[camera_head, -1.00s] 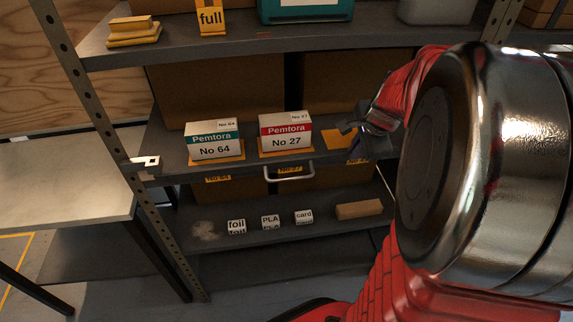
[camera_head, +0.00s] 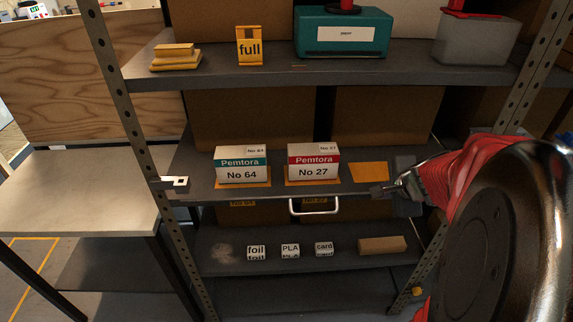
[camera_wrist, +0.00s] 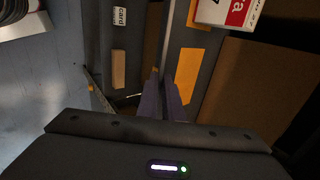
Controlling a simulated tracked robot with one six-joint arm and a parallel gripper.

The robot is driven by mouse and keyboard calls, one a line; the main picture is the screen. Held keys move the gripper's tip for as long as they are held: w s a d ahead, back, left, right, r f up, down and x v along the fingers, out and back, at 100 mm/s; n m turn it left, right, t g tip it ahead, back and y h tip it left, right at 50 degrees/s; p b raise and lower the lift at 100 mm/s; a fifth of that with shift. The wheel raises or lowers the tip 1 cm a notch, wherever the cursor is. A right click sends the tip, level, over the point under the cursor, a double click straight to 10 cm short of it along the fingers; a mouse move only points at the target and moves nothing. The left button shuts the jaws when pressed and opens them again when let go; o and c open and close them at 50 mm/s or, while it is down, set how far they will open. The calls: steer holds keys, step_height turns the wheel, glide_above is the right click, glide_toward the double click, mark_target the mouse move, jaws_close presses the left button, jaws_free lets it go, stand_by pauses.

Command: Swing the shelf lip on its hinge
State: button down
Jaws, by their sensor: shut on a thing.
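My gripper (camera_head: 384,190) is at the right part of this front edge, just in front of a bare orange patch (camera_head: 368,172). In the wrist view my gripper (camera_wrist: 168,82) reaches to the shelf edge, its two fingers shut on the lip. The exact contact is small and dark. I cannot make out the hinge. A pale bracket (camera_head: 175,183) sits at the lip's left end by the post.
Two Pemtora boxes, No 64 (camera_head: 241,168) and No 27 (camera_head: 313,164), stand on the middle shelf. Small labelled blocks (camera_head: 290,250) and a tan block (camera_head: 382,245) lie on the shelf below. A slotted post (camera_head: 545,60) rises at the right. A bench (camera_head: 75,195) stands left.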

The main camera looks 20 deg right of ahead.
steer(key=shift+s+a+f+t, duration=0.1)
steer(key=shift+s+f+t, duration=0.1)
steer(key=shift+t, duration=0.2)
steer(key=c, duration=1.8)
jaws_free()
steer(key=shift+c, duration=0.2)
steer(key=shift+r, duration=0.15)
